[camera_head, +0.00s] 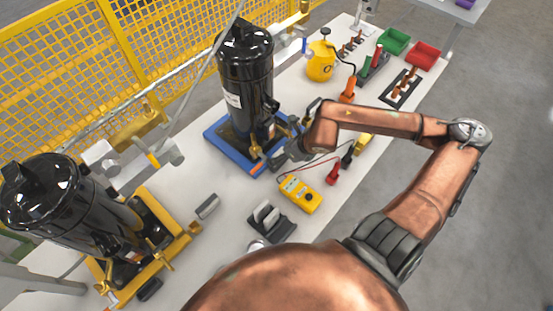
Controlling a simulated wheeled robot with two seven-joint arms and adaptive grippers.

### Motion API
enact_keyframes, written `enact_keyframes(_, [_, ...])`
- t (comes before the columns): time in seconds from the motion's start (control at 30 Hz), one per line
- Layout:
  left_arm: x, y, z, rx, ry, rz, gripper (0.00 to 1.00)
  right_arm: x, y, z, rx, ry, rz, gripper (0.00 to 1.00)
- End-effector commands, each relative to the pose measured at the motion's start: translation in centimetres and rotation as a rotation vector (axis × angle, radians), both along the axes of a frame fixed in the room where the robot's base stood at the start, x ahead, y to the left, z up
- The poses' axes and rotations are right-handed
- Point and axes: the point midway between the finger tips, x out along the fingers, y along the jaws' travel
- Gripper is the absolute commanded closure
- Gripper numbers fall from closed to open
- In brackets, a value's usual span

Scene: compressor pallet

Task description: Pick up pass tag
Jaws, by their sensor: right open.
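I cannot make out a pass tag for certain. A dark holder (271,223) with pale, rounded upright pieces stands on the white table, left of the yellow multimeter (300,194); I cannot tell whether the pieces are tags. My right gripper (274,158) is open at the front right side of the black compressor (246,85) on the blue pallet (222,142). I see nothing held in it, and whether it touches the compressor is unclear. My left gripper is not in view.
Another black compressor (62,205) stands on a yellow pallet (172,250) at the left. A yellow bottle (320,62), a green bin (394,41) and a red bin (424,55) stand toward the back. Yellow fencing (75,60) runs behind. White table space (215,185) lies between the pallets.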

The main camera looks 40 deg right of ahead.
Motion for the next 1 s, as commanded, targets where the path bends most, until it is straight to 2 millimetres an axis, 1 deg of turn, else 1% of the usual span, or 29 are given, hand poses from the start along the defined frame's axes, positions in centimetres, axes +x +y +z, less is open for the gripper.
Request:
enact_keyframes(0.03, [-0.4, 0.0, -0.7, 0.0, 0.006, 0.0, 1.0, 0.5, 0.0, -1.1, 0.0, 0.001, -0.001, 0.35])
enact_keyframes(0.1, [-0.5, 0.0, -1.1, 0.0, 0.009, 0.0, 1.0, 1.0, 0.0, -1.9, 0.001, 0.001, -0.002, 0.35])
enact_keyframes(0.2, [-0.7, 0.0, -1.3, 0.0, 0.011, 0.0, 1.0, 1.4, 0.1, -2.5, 0.001, 0.001, -0.002, 0.35])
enact_keyframes(0.47, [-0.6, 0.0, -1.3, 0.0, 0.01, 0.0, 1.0, 1.5, 0.1, -2.5, 0.0, 0.001, -0.002, 0.35])
enact_keyframes(1.0, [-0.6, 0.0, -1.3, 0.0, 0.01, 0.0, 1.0, 1.5, 0.0, -2.5, 0.0, 0.001, -0.002, 0.71])
